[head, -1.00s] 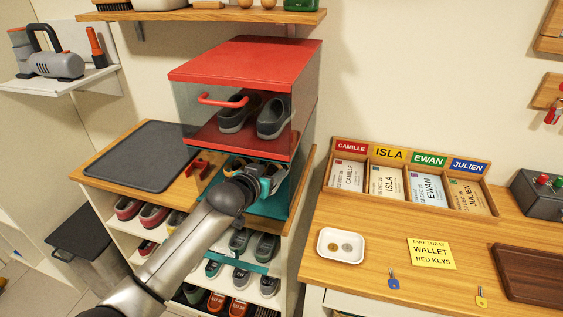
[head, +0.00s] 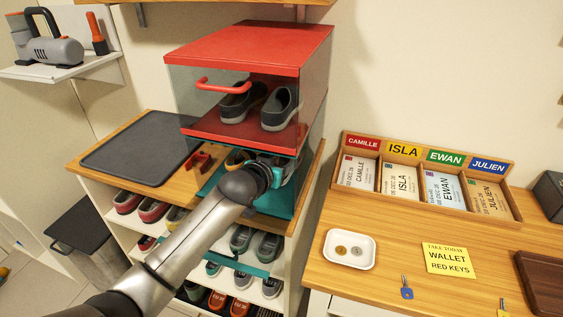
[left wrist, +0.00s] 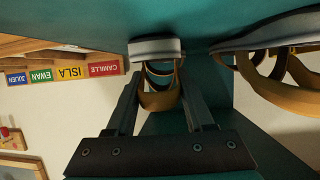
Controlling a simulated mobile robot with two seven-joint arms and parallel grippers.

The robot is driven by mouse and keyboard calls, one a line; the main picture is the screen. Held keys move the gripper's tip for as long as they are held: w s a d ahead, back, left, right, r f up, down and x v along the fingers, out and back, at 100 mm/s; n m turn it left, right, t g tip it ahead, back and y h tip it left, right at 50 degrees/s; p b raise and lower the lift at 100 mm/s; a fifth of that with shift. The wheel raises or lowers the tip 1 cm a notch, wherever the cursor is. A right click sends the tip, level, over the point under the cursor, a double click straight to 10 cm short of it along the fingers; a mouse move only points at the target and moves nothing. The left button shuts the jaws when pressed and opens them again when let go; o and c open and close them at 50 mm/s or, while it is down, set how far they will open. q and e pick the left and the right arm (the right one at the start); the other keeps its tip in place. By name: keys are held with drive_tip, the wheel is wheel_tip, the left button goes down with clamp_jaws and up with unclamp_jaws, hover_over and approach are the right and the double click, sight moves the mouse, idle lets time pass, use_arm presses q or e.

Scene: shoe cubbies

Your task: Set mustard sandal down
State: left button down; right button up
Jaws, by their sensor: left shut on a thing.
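My left gripper (head: 277,172) reaches into the teal lower box (head: 274,202) of the stacked cubby; it also shows in the left wrist view (left wrist: 160,85). It is shut on a mustard sandal (left wrist: 158,101) with a pale sole and mustard straps. The left wrist view is upside down, with the teal surface along the top and the sandal's sole close to or against it; I cannot tell whether it touches. A second mustard sandal (left wrist: 280,88) lies beside it, and its straps show in the head view (head: 238,158). My wrist hides most of the held sandal there.
A red box (head: 243,56) with grey shoes sits directly above the teal one. A red clip-like object (head: 197,161) and a dark tray (head: 142,147) lie left of it. Shelves with several shoes are below. A desk with a name-card rack (head: 425,178) stands right.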

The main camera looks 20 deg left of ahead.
use_arm(q)
drive_tip(key=shift+s+f, duration=0.2)
drive_tip(key=shift+f, duration=0.4)
drive_tip(key=shift+c, duration=2.1)
unclamp_jaws()
drive_tip(key=shift+d+f, duration=0.1)
drive_tip(key=shift+f, duration=0.05)
drive_tip(key=shift+o, duration=0.7)
use_arm(e)
drive_tip(key=shift+a+f, duration=0.1)
drive_tip(key=shift+a, duration=0.05)
use_arm(q)
drive_tip(key=shift+w+r, duration=0.1)
drive_tip(key=shift+r, duration=0.5)
drive_tip(key=p+v, duration=0.3)
drive_tip(key=v, duration=0.7)
drive_tip(key=shift+r, duration=0.3)
drive_tip(key=shift+v, duration=0.85)
use_arm(e)
drive_tip(key=shift+g, duration=0.3)
drive_tip(key=s+a+r, duration=0.2)
drive_tip(key=r, duration=0.1)
drive_tip(key=shift+s+r, duration=0.15)
drive_tip(key=shift+r, duration=0.1)
drive_tip(key=shift+d, duration=0.15)
